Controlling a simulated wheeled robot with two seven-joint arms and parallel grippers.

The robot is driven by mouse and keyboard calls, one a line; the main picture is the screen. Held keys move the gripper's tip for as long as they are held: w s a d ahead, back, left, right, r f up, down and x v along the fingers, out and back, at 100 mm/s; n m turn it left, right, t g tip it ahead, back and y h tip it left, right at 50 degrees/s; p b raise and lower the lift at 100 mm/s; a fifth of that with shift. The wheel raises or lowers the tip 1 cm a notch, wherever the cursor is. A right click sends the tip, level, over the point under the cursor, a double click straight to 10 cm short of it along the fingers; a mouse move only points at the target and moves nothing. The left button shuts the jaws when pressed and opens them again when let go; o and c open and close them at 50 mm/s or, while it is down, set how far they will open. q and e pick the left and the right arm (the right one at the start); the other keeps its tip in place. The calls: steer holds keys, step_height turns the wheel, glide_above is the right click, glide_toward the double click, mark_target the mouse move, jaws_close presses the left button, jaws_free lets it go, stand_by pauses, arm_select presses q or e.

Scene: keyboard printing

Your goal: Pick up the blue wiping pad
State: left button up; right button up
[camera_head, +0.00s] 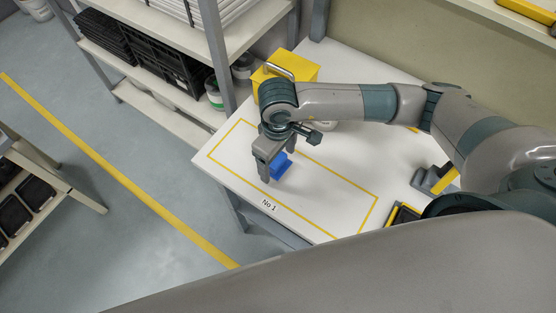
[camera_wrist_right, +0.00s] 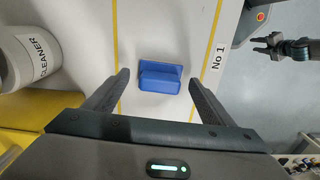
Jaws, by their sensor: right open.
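The blue wiping pad (camera_head: 281,168) lies on the white table inside the yellow-outlined area marked No 1. It has a raised grip along its top, seen in the right wrist view (camera_wrist_right: 160,76). My right gripper (camera_head: 277,165) is open above the pad, pointing down. In the right wrist view the pad shows between and beyond the two spread fingers (camera_wrist_right: 158,78), with a gap on both sides. No contact is visible. My left gripper (camera_wrist_right: 268,45) shows small at the upper right of that view, over the floor, empty with its fingers apart.
A white cleaner container (camera_wrist_right: 28,58) stands beside the outlined area. A yellow box (camera_head: 300,68) is at the table's back. A grey and yellow item (camera_head: 434,180) lies at the right. A shelf rack (camera_head: 215,50) stands behind the table's left end. The outlined area is otherwise clear.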

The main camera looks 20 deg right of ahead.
steer(key=shift+f, duration=0.65)
steer(key=shift+c, duration=0.7)
steer(key=c, duration=1.1)
steer(key=shift+r, duration=0.15)
steer(key=shift+c, duration=0.2)
